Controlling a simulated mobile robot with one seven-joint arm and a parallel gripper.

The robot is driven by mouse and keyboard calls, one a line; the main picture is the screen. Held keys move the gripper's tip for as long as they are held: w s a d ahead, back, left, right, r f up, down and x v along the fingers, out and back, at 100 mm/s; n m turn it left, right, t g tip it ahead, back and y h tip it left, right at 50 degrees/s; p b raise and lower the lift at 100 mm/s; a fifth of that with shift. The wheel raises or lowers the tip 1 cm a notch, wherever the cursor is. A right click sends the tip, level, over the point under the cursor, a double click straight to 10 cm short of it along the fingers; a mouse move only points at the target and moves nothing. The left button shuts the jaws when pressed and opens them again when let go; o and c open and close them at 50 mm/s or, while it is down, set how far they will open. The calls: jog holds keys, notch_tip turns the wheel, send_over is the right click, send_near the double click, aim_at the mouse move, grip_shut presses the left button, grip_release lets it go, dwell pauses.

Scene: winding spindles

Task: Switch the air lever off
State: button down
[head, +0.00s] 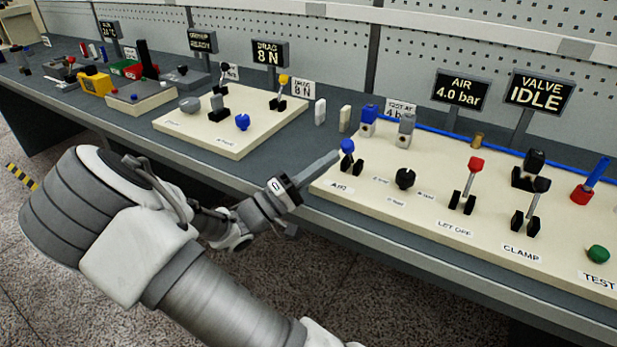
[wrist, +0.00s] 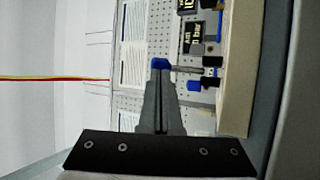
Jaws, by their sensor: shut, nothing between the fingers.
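The air lever (head: 347,147) has a blue knob on a short stem between dark cheeks, above a label reading AIR, at the left end of the cream panel. In the wrist view the blue knob (wrist: 160,63) sits just beyond my fingertips, with its stem running right to the base. My gripper (head: 337,157) is shut and empty, its fingertips right beside the knob on the left in the head view. It also shows in the wrist view (wrist: 160,82). I cannot tell whether they touch. The air display (head: 461,90) reads 4.0 bar.
The cream panel (head: 433,209) also carries a black rotary knob (head: 405,178), a red-knobbed lever (head: 476,165), a black clamp lever (head: 540,187) and a green test button (head: 598,254). The valve display (head: 540,92) reads IDLE. Another panel (head: 180,131) stands left.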

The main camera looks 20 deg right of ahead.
jog(key=shift+w+d+r, duration=0.1)
jog(key=shift+d+r, duration=0.05)
jog(key=shift+d, duration=0.25)
jog(key=shift+r, duration=0.1)
jog(key=p, duration=0.1)
jog(key=r+n+y+p, duration=0.1)
jog(key=p, duration=0.1)
jog(key=shift+w+d+r+t+p, duration=0.2)
jog(key=shift+d+r+t+p, duration=0.05)
jog(key=shift+r+t+p, duration=0.05)
jog(key=y+p, duration=0.1)
jog(key=r+p, duration=0.1)
jog(key=p, duration=0.1)
jog(key=shift+w+d+n+y, duration=0.2)
jog(key=shift+d+n+y, duration=0.1)
jog(key=shift+n+y, duration=0.1)
jog(key=w+d+r+n+g+y+p, duration=0.1)
jog(key=w+d+n+g+y+p, duration=0.1)
jog(key=y+p, duration=0.5)
jog(key=w+d+n+p, duration=0.1)
jog(key=w+d, duration=0.1)
jog(key=d, duration=0.1)
jog(key=shift+r, duration=0.1)
jog(key=shift+r, duration=0.1)
